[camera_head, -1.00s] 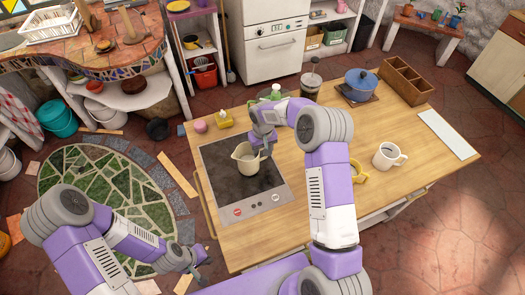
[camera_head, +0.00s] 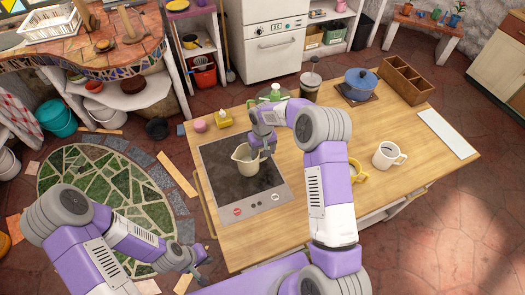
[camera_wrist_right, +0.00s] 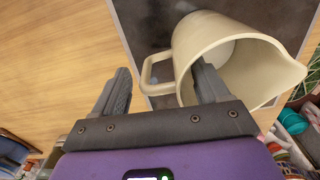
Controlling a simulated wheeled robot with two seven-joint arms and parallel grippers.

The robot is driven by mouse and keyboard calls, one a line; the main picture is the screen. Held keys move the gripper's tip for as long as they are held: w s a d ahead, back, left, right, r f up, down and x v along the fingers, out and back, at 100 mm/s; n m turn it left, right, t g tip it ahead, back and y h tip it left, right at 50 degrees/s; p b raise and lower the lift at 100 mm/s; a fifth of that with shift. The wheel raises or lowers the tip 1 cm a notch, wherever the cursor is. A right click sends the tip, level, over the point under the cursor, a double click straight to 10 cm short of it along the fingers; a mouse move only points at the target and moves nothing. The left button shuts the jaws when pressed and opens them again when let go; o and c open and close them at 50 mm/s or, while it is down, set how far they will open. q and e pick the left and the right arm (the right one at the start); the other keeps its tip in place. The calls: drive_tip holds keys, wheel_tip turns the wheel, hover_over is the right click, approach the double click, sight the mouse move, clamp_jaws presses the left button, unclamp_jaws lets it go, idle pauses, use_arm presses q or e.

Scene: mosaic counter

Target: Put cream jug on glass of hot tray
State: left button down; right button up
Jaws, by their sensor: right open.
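The cream jug (camera_head: 247,162) stands on the dark glass (camera_head: 225,181) of the hot tray, on the left part of the wooden table. It looks upright and also shows large in the right wrist view (camera_wrist_right: 235,52), with its handle to the left and its spout to the right. My right gripper (camera_head: 260,149) is at the jug's rim, open. In the wrist view one finger reaches into the jug's mouth and the other is outside, near the handle. My left gripper (camera_head: 200,262) hangs off the table's near left side, empty; its finger gap is unclear.
A white mug (camera_head: 387,155) and a yellow cup (camera_head: 357,172) stand to the right of my right arm. A blue pot (camera_head: 361,82), a French press (camera_head: 310,85) and a wooden box (camera_head: 406,80) are at the back.

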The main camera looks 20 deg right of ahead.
wheel_tip(320, 180, up, 12)
drive_tip(key=shift+b, duration=0.35)
drive_tip(key=shift+s, duration=0.1)
idle(0.4)
